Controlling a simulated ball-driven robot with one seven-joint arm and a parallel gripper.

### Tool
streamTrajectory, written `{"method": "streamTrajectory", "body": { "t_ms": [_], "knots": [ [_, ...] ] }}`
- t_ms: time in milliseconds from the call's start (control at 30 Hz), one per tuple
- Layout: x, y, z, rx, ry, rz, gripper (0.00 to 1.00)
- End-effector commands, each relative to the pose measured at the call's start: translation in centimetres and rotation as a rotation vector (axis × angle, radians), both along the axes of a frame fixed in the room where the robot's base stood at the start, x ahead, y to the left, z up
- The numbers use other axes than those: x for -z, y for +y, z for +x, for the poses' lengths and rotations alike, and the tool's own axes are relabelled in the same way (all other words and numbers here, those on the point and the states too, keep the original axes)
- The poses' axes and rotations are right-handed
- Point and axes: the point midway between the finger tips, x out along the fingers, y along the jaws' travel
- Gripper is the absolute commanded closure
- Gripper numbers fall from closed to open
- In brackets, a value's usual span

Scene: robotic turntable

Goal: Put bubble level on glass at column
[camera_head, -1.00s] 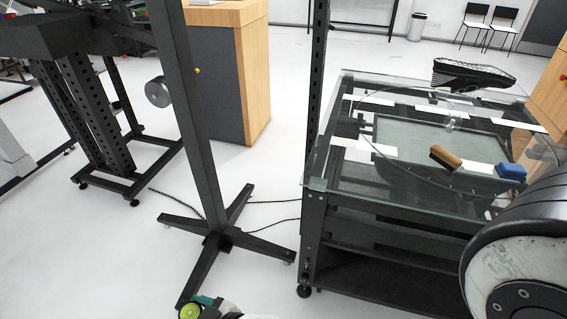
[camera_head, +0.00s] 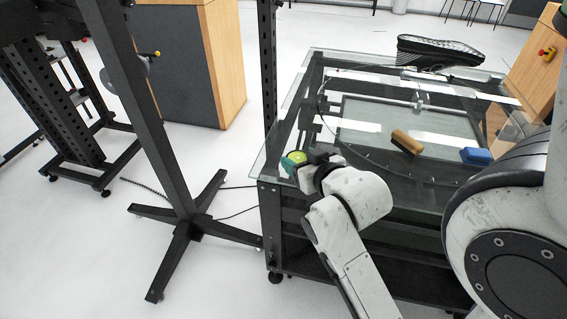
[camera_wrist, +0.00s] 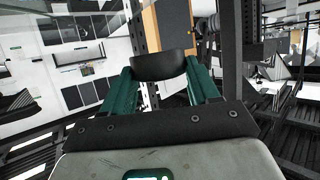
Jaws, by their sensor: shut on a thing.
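The bubble level (camera_head: 291,160) shows a round yellow-green face in the head view. In the wrist view it is a dark rounded body (camera_wrist: 163,66) between the green fingers. My gripper (camera_head: 298,163) is shut on it and appears at the front left corner of the glass (camera_head: 318,75) tabletop. I cannot tell whether the level touches the glass. A black perforated column (camera_head: 268,60) stands upright by the table's left side, behind my gripper in the picture. The gripper also shows in the wrist view (camera_wrist: 163,72).
A black stand (camera_head: 150,120) with spread feet is left of the table. White floor lies between them.

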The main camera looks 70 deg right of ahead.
Motion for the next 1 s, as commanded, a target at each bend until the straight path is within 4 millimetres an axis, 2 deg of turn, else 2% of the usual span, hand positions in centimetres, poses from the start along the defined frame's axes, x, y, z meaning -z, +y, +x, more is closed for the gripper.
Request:
{"method": "streamTrajectory", "body": {
  "t_ms": [100, 267, 500, 600, 800, 1000],
  "knots": [
    [0.0, -0.9, -0.1, 0.017, -0.005, -0.003, 0.73],
    [1.1, -3.4, 1.6, 0.018, -0.004, -0.001, 0.73],
    [3.4, -7.9, 4.7, 0.018, -0.004, -0.001, 0.73],
    [5.6, -9.0, 5.6, 0.016, -0.001, 0.001, 0.73],
    [8.2, -10.8, 6.9, 0.015, -0.003, -0.001, 0.73],
    [9.4, -11.6, 7.4, 0.015, -0.004, 0.000, 0.73]
  ]
}}
